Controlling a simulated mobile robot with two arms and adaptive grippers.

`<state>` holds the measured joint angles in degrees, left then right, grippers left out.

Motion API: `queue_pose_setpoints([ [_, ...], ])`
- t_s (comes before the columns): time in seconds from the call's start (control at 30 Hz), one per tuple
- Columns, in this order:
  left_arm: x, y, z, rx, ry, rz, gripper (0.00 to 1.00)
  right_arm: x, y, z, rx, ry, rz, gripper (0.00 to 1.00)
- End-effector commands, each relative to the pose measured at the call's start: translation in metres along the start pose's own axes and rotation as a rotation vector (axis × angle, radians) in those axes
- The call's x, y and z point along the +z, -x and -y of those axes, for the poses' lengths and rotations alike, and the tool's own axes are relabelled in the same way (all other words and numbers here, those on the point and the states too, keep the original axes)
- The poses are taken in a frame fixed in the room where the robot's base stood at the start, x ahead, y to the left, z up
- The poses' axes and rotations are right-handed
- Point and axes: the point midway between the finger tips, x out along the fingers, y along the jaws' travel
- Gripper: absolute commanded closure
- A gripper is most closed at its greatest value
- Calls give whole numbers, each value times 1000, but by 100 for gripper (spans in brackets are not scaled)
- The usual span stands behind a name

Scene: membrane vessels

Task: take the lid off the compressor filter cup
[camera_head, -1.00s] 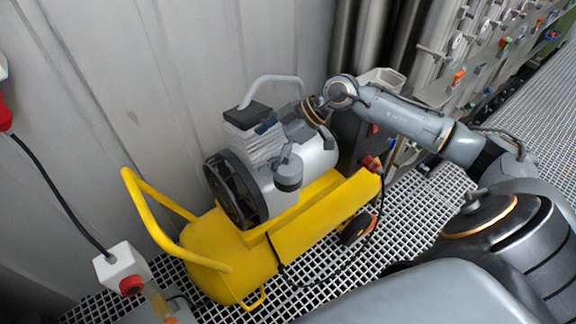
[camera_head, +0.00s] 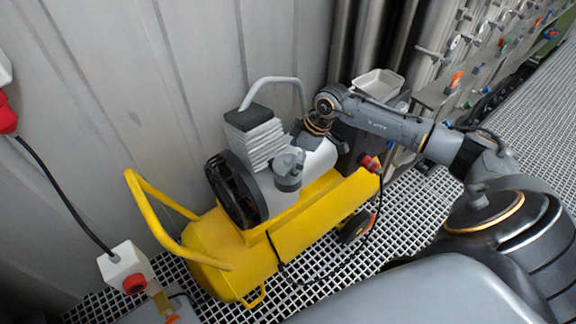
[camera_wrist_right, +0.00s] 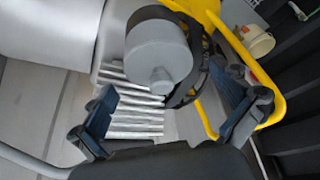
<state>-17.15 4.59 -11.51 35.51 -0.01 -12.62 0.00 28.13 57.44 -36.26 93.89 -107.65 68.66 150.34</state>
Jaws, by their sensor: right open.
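The compressor filter cup (camera_head: 287,181) is a small grey cylinder on the side of the yellow compressor (camera_head: 300,228). Its round grey lid (camera_head: 290,160) sits on top, with a small knob. In the right wrist view the lid (camera_wrist_right: 158,50) is large, with its knob towards me, beyond and between the fingers. My right gripper (camera_wrist_right: 170,112) is open and empty, its two dark blue fingers spread apart and not touching the lid. In the head view the right gripper (camera_head: 304,142) is just behind the cup, partly hidden. My left gripper is not in view.
The ribbed cylinder block (camera_head: 255,138), black flywheel (camera_head: 232,190) and curved grey pipe (camera_head: 272,80) crowd the cup. A yellow handle (camera_head: 145,215) rises at the left. A pale tray (camera_head: 378,84) stands behind my arm. Grating floor (camera_head: 400,225) is clear at the right.

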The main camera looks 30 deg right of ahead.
Motion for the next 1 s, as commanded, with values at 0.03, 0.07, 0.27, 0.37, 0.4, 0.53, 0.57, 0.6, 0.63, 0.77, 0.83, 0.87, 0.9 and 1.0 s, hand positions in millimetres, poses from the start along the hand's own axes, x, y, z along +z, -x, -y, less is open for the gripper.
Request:
queue_pose_setpoints([
  [0.03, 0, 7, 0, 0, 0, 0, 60, -4, -5, 1, -3, -1, -1, 0],
  [0.07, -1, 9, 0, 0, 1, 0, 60, -4, -10, 0, -4, -3, -1, 0],
  [0.27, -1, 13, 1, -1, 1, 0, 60, -4, -37, -1, -2, -1, -1, 0],
  [0.37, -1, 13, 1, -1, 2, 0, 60, -4, -42, -1, 0, 0, -1, 0],
  [0.4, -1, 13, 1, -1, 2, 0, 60, -4, -42, -1, 0, 0, -1, 0],
  [0.53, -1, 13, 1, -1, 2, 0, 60, -4, -42, -1, 0, 0, -1, 0],
  [0.57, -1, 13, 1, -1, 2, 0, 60, -4, -42, -1, 0, 0, -1, 2],
  [0.6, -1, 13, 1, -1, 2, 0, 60, -4, -42, -1, 0, 0, -1, 10],
  [0.63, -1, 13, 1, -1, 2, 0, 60, -4, -42, -1, 0, 0, -1, 16],
  [0.77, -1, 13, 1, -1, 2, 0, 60, -4, -42, -1, 0, 0, -1, 43],
  [0.83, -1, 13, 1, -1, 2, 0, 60, -4, -42, -1, 0, 0, -1, 53],
  [0.87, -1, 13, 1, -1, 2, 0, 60, -4, -42, -1, 0, 0, -1, 53],
  [0.9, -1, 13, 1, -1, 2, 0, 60, -4, -42, -1, 0, 0, -1, 53],
  [1.0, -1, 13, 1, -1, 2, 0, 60, -4, -42, -1, 0, 0, -1, 53],
])
